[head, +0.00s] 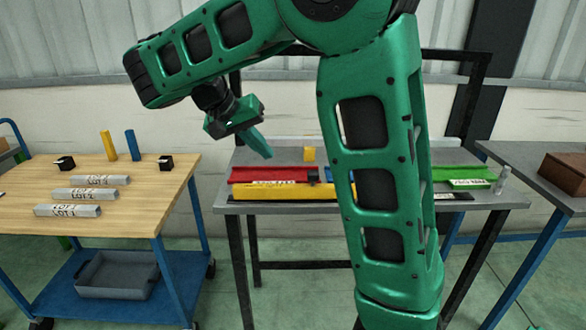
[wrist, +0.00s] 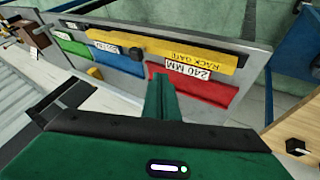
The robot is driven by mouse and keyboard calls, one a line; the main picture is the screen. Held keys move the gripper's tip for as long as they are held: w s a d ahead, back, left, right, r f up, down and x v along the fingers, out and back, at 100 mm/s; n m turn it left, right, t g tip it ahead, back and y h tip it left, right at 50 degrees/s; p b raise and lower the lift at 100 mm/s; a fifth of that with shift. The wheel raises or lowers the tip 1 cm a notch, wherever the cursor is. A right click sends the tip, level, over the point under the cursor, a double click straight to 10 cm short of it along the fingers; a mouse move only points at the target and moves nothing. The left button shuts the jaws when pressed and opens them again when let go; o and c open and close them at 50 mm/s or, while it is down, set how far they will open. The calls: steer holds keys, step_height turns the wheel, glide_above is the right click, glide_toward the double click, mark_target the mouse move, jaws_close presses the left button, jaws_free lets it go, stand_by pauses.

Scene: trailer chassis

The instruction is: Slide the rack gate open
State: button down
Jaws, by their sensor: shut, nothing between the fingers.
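The rack gate (wrist: 165,47) is a long yellow bar labelled "RACK GATE", with a black knob (wrist: 136,53) on it. It runs along the lane ends, across the red lane (wrist: 205,88) marked "240 MM" and the blue lane (wrist: 118,58). In the head view the gate (head: 262,192) lies along the front of the rack table; my arm hides its right part. My gripper (head: 262,150) is shut and empty, above the rack's left part behind the gate. In the wrist view its fingers (wrist: 163,92) point toward the red lane, apart from the gate and knob.
A green lane (head: 462,178) lies at the rack's right. A yellow block (head: 309,154) stands behind the lanes. The wooden bench (head: 120,210) at left holds lot bars, pegs and black blocks. A grey table (head: 540,165) with a brown box (head: 565,172) stands at right.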

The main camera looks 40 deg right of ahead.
glide_toward(297, 187)
steer(key=w+d+f, duration=0.2)
steer(key=d, duration=0.1)
steer(key=shift+w, duration=0.3)
steer(key=shift+s+d, duration=0.7)
steer(key=shift+d, duration=0.2)
steer(key=shift+s+d, duration=0.4)
steer(key=shift+d, duration=0.25)
